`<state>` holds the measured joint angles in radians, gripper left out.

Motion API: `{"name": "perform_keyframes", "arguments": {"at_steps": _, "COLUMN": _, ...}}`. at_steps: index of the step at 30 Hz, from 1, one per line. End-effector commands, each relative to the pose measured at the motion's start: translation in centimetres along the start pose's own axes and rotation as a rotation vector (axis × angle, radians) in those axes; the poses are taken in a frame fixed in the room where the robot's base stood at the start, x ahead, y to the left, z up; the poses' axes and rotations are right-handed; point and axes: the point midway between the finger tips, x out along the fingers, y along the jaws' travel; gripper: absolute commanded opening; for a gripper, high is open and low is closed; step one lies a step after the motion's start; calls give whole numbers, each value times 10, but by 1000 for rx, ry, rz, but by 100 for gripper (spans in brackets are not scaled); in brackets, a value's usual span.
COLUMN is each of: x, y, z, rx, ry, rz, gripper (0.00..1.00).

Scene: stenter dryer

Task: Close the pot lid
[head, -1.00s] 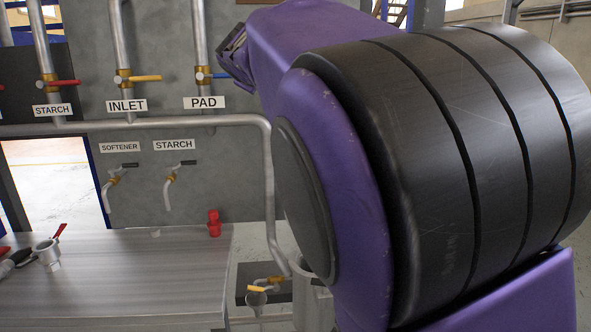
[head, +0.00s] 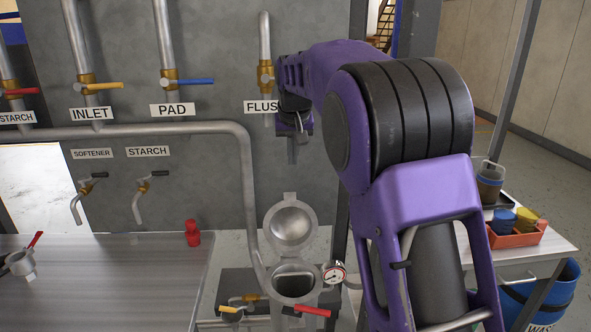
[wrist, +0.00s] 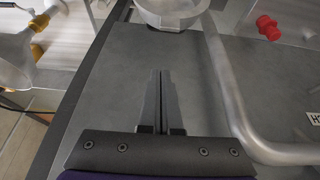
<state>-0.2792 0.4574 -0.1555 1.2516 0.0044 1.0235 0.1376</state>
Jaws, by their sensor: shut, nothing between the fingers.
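The metal pot (head: 294,283) stands at the lower middle in the head view, beside the table. Its round lid (head: 290,222) is hinged at the back and stands open, tilted up, with its hollow inner face showing. My gripper (head: 292,157) hangs above and behind the raised lid, in front of the grey panel, and appears apart from it. In the wrist view my gripper (wrist: 161,75) has its two fingers together with nothing between them. A round pale metal part (wrist: 170,10), cut off at the top there, looks like part of the pot or lid.
A curved pipe (head: 247,190) runs down left of the pot. A gauge (head: 334,272) and a red-handled valve (head: 312,310) sit at its right. A red fitting (head: 192,234) stands on the metal table (head: 110,285). An orange tray (head: 518,237) is at right.

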Motion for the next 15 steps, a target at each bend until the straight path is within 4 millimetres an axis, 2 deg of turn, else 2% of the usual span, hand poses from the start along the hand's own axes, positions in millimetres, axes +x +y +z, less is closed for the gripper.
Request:
{"name": "perform_keyframes", "arguments": {"at_steps": 7, "x": 26, "y": 1, "z": 2, "rx": 15, "ry": -11, "rz": -5, "gripper": 0}}
{"name": "perform_keyframes", "arguments": {"at_steps": 15, "x": 84, "y": 1, "z": 2, "rx": 13, "ry": -10, "rz": -4, "gripper": 0}}
